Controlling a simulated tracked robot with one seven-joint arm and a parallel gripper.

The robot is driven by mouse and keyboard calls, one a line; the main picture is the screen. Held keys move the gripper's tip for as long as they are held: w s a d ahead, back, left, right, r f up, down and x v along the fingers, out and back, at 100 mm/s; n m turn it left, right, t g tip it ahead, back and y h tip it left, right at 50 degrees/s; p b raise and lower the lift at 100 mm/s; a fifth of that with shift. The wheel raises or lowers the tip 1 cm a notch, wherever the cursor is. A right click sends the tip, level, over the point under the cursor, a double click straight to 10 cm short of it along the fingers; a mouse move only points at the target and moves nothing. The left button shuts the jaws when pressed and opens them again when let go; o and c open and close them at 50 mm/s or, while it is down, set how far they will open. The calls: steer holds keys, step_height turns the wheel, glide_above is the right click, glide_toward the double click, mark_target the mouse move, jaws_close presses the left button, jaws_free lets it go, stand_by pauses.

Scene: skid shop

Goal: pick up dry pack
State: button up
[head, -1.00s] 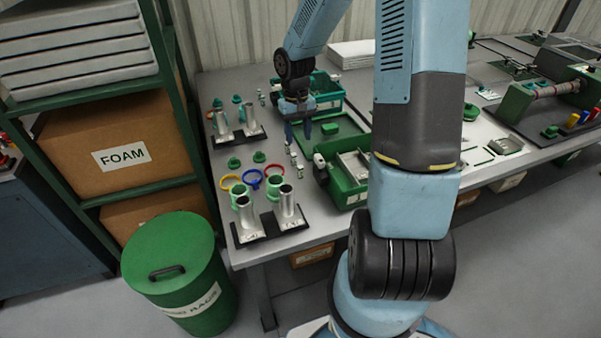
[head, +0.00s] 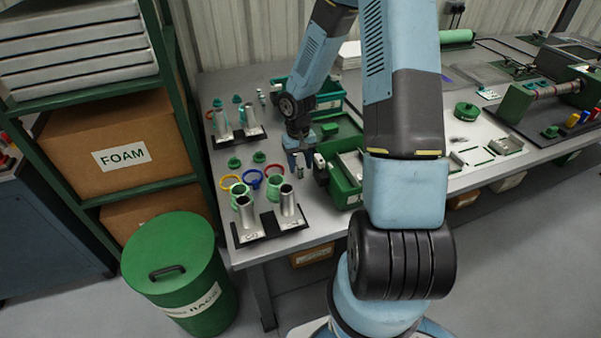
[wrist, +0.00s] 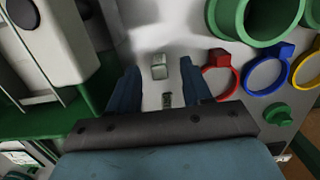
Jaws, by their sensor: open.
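My gripper (head: 300,165) is low over the bench between the coloured rings and the green bin. In the wrist view its two blue fingers (wrist: 160,78) are open and apart. A small pale block (wrist: 159,68) lies between and just beyond the fingertips. A second small grey piece (wrist: 167,100) shows between the fingers, nearer the palm. Neither touches a finger as far as I can see. No label is readable on either, so I cannot tell which is the dry pack. In the head view a small pale piece (head: 300,173) shows beside the fingers.
Red, blue and yellow rings (wrist: 263,76) and green cups lie close to the right in the wrist view. A green bin (head: 345,185) stands right of my gripper. A black rack with metal cylinders (head: 270,222) is at the bench's front. A lidded green drum (head: 180,270) stands on the floor.

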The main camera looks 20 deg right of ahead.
mark_target(301, 172)
steer(key=shift+s+f, duration=0.15)
steer(key=shift+f, duration=1.2)
jaws_close()
